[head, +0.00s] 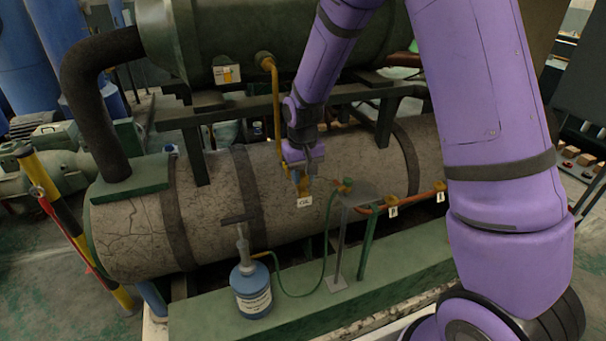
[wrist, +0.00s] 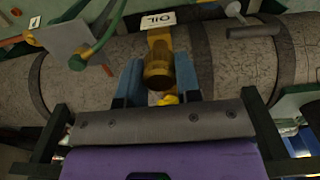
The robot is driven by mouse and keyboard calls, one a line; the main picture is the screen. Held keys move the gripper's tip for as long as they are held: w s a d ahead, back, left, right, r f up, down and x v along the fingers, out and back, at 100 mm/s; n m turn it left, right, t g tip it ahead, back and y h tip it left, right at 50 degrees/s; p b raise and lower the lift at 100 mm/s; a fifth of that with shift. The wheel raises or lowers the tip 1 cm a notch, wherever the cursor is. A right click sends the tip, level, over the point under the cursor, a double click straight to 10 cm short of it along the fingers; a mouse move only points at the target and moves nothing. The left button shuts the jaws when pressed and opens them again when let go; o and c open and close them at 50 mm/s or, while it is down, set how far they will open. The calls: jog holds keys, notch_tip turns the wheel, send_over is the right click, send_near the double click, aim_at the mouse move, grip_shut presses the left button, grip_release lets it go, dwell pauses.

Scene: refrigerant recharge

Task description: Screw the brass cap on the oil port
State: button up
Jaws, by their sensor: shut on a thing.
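The brass cap (wrist: 158,74) is a dark gold cylinder between the two grey-blue fingers of my gripper (wrist: 158,82) in the wrist view. My gripper is shut on it. The oil port (wrist: 159,37) is a yellow brass stub on the grey cracked drum, directly beyond the cap and in line with it. A white tag reading OIL (wrist: 158,18) marks the port and also shows in the head view (head: 304,202). In the head view my gripper (head: 303,170) is at the drum's front, just above the tag, and hides the cap. I cannot tell whether cap and port are threaded together.
A blue oil container with a T-handle pump (head: 252,290) stands on the green ledge. Its green hose runs to a fitting (head: 346,185) on a small stand (head: 366,193) right of the port. An orange pipe (head: 420,199) with tags lies farther right. A yellow pipe (head: 275,100) drops behind.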

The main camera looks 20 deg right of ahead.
jog(key=m, duration=0.3)
jog(key=shift+f, duration=0.1)
jog(key=shift+m, duration=1)
jog(key=o, duration=1)
notch_tip(320, 180, up, 11)
jog(key=s+d+r+n+t, duration=0.2)
jog(key=s+d+r+t, duration=0.15)
jog(key=s+r, duration=0.95)
jog(key=s+d+r+n, duration=0.1)
jog(key=s, duration=0.4)
jog(key=s+d+r+n+t, duration=0.1)
jog(key=s, duration=0.5)
jog(key=s+d+r, duration=0.1)
jog(key=s, duration=0.4)
jog(key=shift+s+d+r+n+t, duration=0.15)
jog(key=shift+d+r+n+t, duration=0.05)
jog(key=shift+n+t, duration=0.2)
